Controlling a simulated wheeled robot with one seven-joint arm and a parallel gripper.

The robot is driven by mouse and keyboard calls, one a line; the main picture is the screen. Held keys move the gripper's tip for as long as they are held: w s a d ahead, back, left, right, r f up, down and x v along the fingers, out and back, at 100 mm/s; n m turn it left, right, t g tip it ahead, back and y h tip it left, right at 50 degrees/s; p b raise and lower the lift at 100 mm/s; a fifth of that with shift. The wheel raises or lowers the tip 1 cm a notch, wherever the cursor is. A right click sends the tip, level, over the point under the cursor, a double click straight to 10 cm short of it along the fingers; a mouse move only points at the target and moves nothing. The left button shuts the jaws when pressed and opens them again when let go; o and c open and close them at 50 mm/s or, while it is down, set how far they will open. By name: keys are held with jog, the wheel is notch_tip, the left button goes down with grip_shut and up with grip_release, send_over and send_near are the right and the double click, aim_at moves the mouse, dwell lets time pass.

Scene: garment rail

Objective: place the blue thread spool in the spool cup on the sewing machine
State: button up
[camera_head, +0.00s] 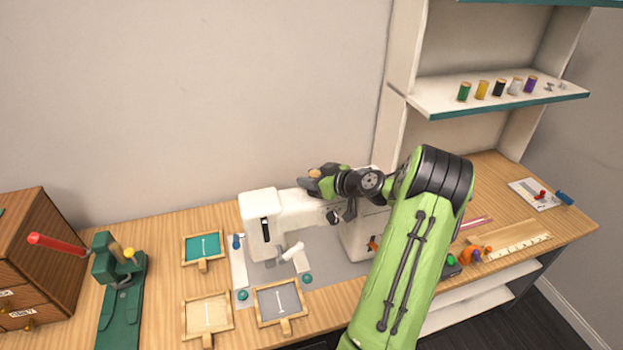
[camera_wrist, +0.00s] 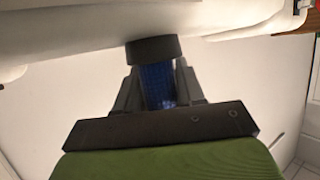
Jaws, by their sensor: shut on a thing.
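The blue thread spool (camera_wrist: 157,85) stands between the two fingers of my gripper (camera_wrist: 158,92) in the wrist view. My gripper is shut on it. A dark round piece (camera_wrist: 153,49), which looks like the spool cup, is at the spool's far end, against the white sewing machine (camera_wrist: 80,32). The spool's end meets or goes into it; how deep I cannot tell. In the camera_head view my gripper (camera_head: 312,184) is over the top of the sewing machine (camera_head: 262,205). A tan spool end (camera_head: 315,173) shows above the fingers. The cup is hidden there.
Several spools stand on the wall shelf (camera_head: 505,92). Small framed trays (camera_head: 207,318) lie in front of the machine. A green press (camera_head: 120,290) stands at left. A ruler (camera_head: 520,243) and loose pieces lie at right. My arm covers the machine's right side.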

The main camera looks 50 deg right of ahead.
jog(key=shift+a+f+b, duration=0.1)
jog(key=shift+f+b, duration=0.1)
jog(key=shift+b, duration=0.1)
jog(key=o, duration=1)
jog(key=shift+r, duration=0.1)
